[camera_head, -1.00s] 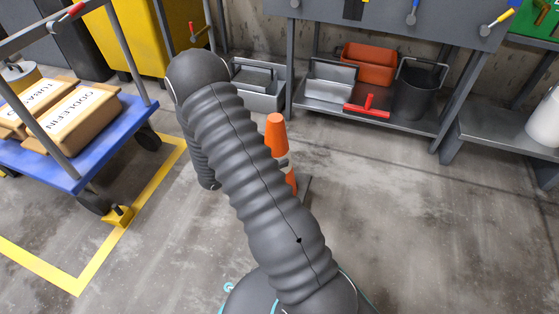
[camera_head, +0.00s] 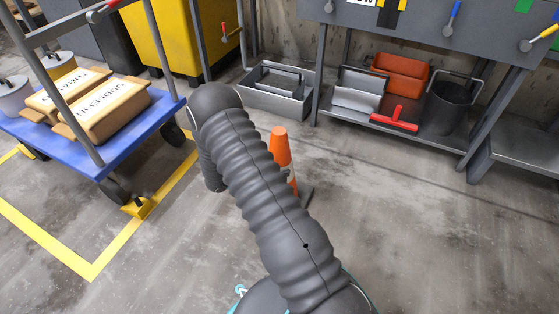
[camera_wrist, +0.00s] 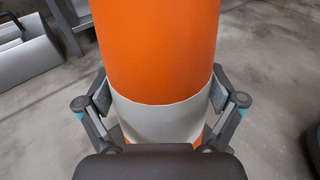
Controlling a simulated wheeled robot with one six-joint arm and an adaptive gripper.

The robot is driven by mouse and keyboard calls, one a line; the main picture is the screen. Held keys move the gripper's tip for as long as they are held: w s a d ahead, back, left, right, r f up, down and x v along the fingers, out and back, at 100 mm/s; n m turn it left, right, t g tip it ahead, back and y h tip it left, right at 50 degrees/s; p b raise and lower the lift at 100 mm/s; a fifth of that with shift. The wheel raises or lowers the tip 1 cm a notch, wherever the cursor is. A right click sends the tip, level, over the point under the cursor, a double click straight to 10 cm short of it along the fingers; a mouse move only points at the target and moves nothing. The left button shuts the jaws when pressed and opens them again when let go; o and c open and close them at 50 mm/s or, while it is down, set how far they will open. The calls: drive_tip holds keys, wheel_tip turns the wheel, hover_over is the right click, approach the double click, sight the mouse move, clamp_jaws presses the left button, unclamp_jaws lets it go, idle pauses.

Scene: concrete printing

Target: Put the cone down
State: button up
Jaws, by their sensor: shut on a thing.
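The cone (camera_head: 281,147) is orange with a white band. In the camera_head view it stands just behind my arm, which hides much of it; a bit of its dark base shows at the lower right. In the camera_wrist view the cone (camera_wrist: 158,45) fills the middle, close up. My gripper (camera_wrist: 160,95) is shut on it, with one finger pad on each side at the white band. My gripper is hidden behind my arm in the camera_head view. I cannot tell whether the base touches the floor.
A blue cart (camera_head: 100,155) with labelled boxes stands at left, beside yellow floor lines. A grey metal toolbox (camera_head: 275,92) and a workbench shelf (camera_head: 425,135) with bins and a black bucket (camera_head: 450,105) are behind. The concrete floor (camera_head: 430,240) at right is clear.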

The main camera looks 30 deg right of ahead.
drive_tip(key=shift+f, duration=0.5)
drive_tip(key=o, duration=1.5)
drive_tip(key=shift+f, duration=0.15)
drive_tip(key=shift+c, duration=0.2)
